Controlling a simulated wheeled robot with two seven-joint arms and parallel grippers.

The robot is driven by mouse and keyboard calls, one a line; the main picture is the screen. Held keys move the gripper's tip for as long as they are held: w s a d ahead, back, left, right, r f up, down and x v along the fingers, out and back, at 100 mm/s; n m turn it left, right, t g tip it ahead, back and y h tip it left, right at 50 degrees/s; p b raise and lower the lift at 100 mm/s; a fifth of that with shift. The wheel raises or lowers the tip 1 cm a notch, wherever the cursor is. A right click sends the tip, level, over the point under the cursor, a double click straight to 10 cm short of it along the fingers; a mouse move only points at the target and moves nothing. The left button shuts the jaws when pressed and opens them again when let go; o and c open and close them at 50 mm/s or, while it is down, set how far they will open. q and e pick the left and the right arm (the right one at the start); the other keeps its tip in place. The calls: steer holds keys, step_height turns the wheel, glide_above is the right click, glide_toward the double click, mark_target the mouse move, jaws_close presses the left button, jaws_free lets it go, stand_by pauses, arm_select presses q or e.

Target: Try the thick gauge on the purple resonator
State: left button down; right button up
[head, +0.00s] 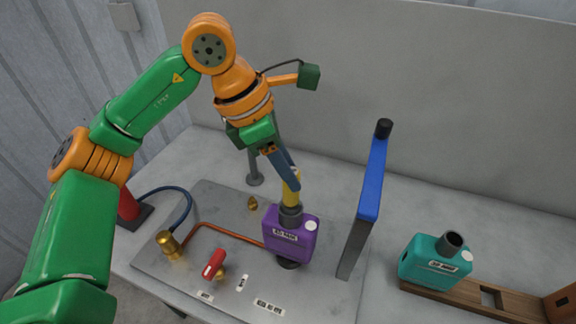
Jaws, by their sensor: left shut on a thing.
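The purple resonator (290,237) stands upright on the grey metal plate, with its dark neck (291,215) pointing up and a white label on its front. My left gripper (289,176) is above it, pointing down, shut on a yellow gauge (291,194). The gauge's lower end meets the top of the neck; I cannot tell whether it is inside the opening or only resting on it. No other gauge shows for comparing thickness. My right gripper is not in view.
A tall blue-edged panel (372,180) stands just right of the purple resonator. A teal resonator (436,262) sits on a wooden rack (480,298) at the right. A red-handled valve (214,264), copper pipe (215,227) and brass fitting (168,243) lie to the left.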

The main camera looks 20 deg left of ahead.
arm_select(q)
steer(key=shift+f+b, duration=0.35)
steer(key=shift+f, duration=0.1)
stand_by(1.0)
step_height(320, 180, up, 7)
steer(key=p, duration=0.6)
steer(key=shift+r, duration=0.15)
stand_by(0.3)
